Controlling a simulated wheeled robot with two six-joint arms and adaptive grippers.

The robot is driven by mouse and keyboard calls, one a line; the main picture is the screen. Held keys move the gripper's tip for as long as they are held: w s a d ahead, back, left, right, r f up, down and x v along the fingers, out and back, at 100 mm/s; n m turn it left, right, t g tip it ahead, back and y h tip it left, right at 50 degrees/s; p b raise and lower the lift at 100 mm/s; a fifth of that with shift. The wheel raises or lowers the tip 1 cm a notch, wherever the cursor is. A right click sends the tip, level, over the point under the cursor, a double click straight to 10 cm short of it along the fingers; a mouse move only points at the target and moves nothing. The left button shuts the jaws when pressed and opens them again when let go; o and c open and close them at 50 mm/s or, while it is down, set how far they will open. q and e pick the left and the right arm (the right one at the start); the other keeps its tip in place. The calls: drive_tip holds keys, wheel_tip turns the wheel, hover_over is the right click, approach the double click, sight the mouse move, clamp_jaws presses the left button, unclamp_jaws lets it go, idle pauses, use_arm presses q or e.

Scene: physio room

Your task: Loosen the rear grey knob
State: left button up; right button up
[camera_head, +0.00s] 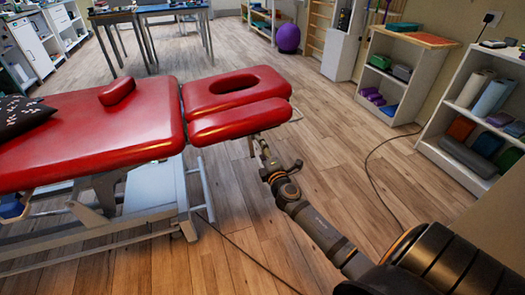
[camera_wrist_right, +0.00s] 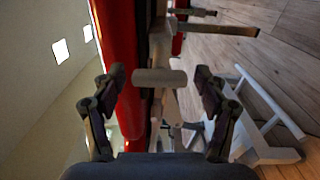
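The red treatment couch (camera_head: 95,130) stands at the left, with its split red headrest (camera_head: 240,118) at its right end. My right arm reaches up from the lower right, and its gripper (camera_head: 259,148) is at the near right edge of the headrest. In the right wrist view the gripper (camera_wrist_right: 160,92) is open, its two dark fingers well apart. A grey bar-shaped knob (camera_wrist_right: 160,77) shows between and beyond the fingers, with no visible contact. In the head view I cannot make out the knob. My left gripper is not in view.
The couch's pale metal leg frame (camera_wrist_right: 265,130) shows beside the right finger. Grey bars (camera_wrist_right: 215,28) stick out above the knob. A cable (camera_head: 375,175) lies on the wooden floor. Shelves (camera_head: 470,120) stand at the right. The floor right of the couch is mostly clear.

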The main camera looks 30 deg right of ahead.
drive_tip(key=v, duration=1.2)
drive_tip(key=shift+d, duration=0.1)
